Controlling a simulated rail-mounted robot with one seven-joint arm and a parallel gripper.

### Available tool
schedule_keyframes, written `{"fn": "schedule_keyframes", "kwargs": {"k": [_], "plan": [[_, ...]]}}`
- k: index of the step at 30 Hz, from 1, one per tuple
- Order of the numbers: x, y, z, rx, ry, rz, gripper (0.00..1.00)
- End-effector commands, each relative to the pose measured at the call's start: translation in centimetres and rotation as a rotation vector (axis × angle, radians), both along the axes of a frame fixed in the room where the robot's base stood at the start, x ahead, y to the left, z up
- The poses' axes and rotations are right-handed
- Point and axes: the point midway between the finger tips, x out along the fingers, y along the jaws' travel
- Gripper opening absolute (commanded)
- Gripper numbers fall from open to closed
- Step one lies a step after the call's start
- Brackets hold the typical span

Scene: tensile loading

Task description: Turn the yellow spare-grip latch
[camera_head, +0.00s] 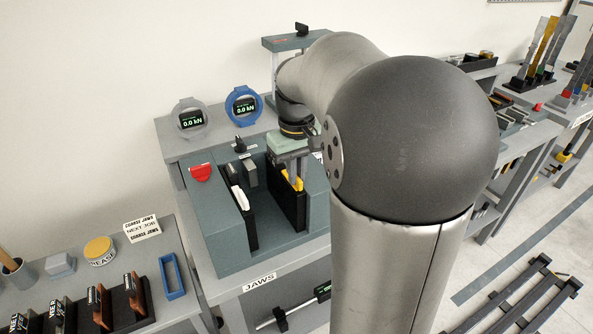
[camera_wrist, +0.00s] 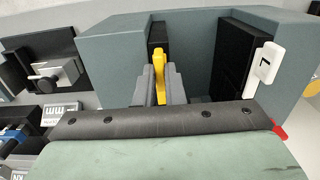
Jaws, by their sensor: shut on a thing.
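The yellow latch (camera_wrist: 160,62) stands up between my gripper's fingers in the wrist view, at the top of a black jaw plate (camera_wrist: 157,36). In the head view the yellow latch (camera_head: 292,179) shows on top of the black block (camera_head: 288,207) in the right half of the grey-green fixture. My gripper (camera_wrist: 159,85) points down and its two grey fingers are shut on the latch. In the head view my gripper (camera_head: 290,163) is just above the block. My arm hides the fixture's right side, and the fingers hide the latch's lower part.
A white latch (camera_wrist: 263,65) sits on the other black block, with a red piece (camera_head: 201,172) on the fixture's left wall. Two round gauges (camera_head: 191,119) (camera_head: 243,106) stand behind. A bench with several black-and-brown jaws (camera_head: 127,299) is at left.

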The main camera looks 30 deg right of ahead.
Motion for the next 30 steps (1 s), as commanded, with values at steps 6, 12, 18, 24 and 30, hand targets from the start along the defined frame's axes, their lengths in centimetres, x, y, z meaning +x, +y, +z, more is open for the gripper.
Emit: {"fn": "schedule_keyframes", "kwargs": {"k": [6, 12, 18, 24, 30], "plan": [[0.1, 0.0, 0.2, -0.002, -0.005, 0.003, 0.00], [0.1, 0.0, 0.2, -0.002, -0.004, 0.003, 0.31], [0.1, 0.0, 0.1, -0.001, -0.002, 0.002, 0.31], [0.1, 0.0, 1.0, -0.001, -0.003, 0.002, 0.31], [0.1, 0.0, 5.0, -0.003, -0.007, 0.002, 0.31]]}}
